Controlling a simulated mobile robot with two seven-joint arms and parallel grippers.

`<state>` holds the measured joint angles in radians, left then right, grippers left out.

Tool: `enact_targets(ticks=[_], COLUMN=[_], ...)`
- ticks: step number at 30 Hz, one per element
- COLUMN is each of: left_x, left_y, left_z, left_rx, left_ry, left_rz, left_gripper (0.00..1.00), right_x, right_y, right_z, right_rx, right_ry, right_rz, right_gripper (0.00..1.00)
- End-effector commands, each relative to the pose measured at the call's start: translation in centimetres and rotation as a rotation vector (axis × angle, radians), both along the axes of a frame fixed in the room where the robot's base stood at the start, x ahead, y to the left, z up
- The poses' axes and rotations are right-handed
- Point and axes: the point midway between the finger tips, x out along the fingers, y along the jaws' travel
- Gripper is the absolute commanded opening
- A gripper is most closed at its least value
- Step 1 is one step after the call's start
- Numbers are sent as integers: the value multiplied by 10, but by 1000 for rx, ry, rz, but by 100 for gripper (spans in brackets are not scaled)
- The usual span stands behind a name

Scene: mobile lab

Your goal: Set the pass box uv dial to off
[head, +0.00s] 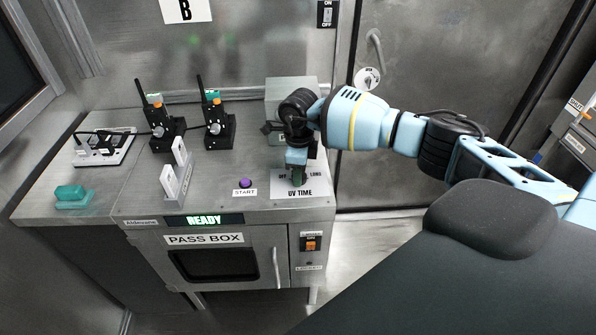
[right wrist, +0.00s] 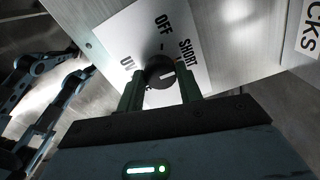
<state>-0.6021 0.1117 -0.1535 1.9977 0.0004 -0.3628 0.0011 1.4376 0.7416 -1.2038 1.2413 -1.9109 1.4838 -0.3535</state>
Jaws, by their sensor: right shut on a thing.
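The UV dial (right wrist: 160,72) is a dark round knob on a white label plate (head: 313,190) marked UV TIME, on top of the pass box (head: 150,213). My right gripper (head: 297,180) reaches down over the plate and hides the knob in the head view. In the right wrist view its two green fingers (right wrist: 160,88) are shut on the dial, one on each side. The knob's white mark points right there, near the lower end of the word SHORT; OFF is printed further up. The exact setting is hard to tell. My left gripper is not in view.
A purple START button (head: 245,183) sits left of the plate. A grey box (head: 291,90) stands behind my gripper. Two black radio-like devices (head: 163,128), a small white-faced stand (head: 177,180) and a teal block (head: 72,196) stand further left. The front display reads READY (head: 204,220).

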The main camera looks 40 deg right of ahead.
Motion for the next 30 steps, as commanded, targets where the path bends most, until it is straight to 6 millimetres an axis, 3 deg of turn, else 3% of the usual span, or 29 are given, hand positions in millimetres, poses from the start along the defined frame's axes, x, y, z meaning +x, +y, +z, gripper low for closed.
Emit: enact_targets(ticks=[30], left_x=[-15], left_y=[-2], left_z=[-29], left_rx=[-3], left_ry=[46], left_rz=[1], left_gripper=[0], right_x=[0], right_y=[0], right_z=[0], right_rx=[2], right_ry=[-3], right_rz=[912], right_gripper=[13])
